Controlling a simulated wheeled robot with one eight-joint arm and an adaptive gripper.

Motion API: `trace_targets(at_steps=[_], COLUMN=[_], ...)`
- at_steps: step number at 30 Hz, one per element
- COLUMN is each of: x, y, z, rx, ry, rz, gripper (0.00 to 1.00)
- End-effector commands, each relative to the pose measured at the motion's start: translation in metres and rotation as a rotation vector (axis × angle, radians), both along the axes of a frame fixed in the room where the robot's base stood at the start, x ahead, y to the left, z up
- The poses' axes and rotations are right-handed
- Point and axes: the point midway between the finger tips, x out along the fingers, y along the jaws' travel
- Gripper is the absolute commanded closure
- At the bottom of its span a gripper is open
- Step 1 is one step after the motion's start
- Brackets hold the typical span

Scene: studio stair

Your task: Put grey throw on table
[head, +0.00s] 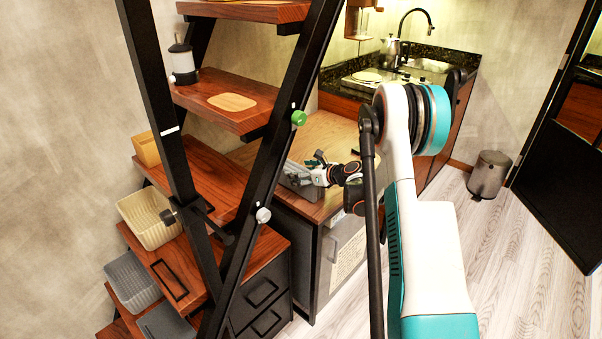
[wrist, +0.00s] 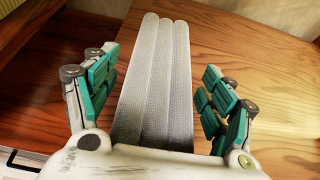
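The grey throw (wrist: 155,70) shows in the wrist view as a long folded piece with three ribs, lying on a wooden top. In the head view the throw (head: 299,181) is at the near left edge of the wooden table (head: 331,130), partly hidden by my gripper and the stair frame. My gripper (wrist: 158,68) is open, with one finger on each side of the throw; small gaps show between fingers and cloth. In the head view my gripper (head: 318,168) is low over the table beside the throw. The throw's near end is hidden by my palm.
A black stair frame (head: 253,150) with wooden treads stands at left, close to the table. The treads hold a lantern (head: 182,61), a cream basket (head: 150,218) and a grey bin (head: 131,281). A kitchen counter (head: 440,58) is behind. The table's middle looks clear.

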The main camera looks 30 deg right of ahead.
Motion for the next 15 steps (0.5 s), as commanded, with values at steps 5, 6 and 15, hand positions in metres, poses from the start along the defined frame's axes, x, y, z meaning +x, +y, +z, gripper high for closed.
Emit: trace_targets(at_steps=[5, 6, 15], x=[0.0, 0.0, -0.033], y=[0.0, 0.0, -0.013], z=[0.0, 0.001, 0.02], rx=[0.0, 0.0, 0.0], ry=[0.0, 0.0, -0.001], rz=[0.0, 0.0, -0.003], gripper=[0.24, 0.24, 0.24])
